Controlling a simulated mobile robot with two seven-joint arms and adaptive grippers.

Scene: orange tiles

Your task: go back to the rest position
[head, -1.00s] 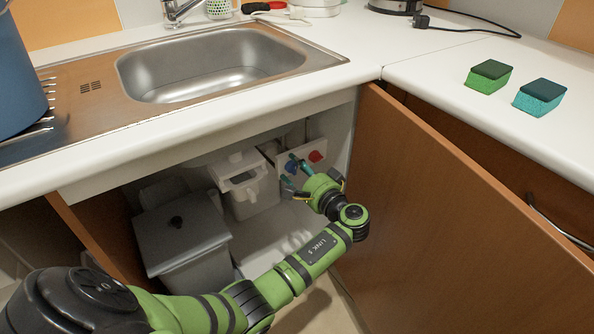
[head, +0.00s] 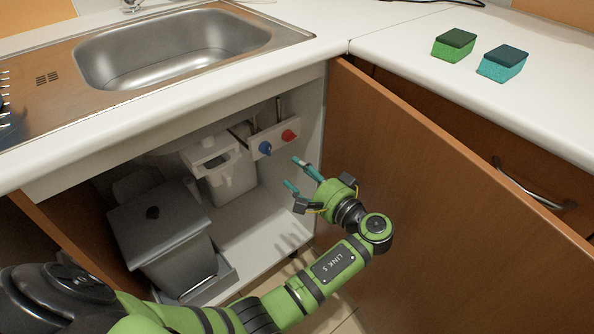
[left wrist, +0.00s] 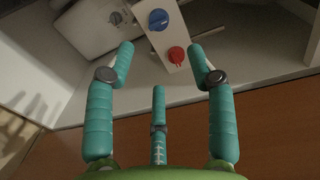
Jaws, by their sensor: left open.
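My left gripper (head: 298,175) is in front of the open cupboard under the sink, close to the open door. Its teal fingers are spread apart and hold nothing. In the left wrist view the gripper (left wrist: 160,68) shows its fingers apart, with a blue knob (left wrist: 158,19) and a red knob (left wrist: 177,55) beyond the tips. The same blue knob (head: 265,148) and red knob (head: 288,135) sit on a white panel at the back of the cupboard, apart from the fingers. My right gripper is not in view.
The open wooden door (head: 440,190) stands right of my arm. A grey lidded bin (head: 165,230) and a white container (head: 226,172) stand inside the cupboard. The sink (head: 160,50) is above. A green sponge (head: 454,46) and a teal sponge (head: 502,64) lie on the right counter (head: 410,60).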

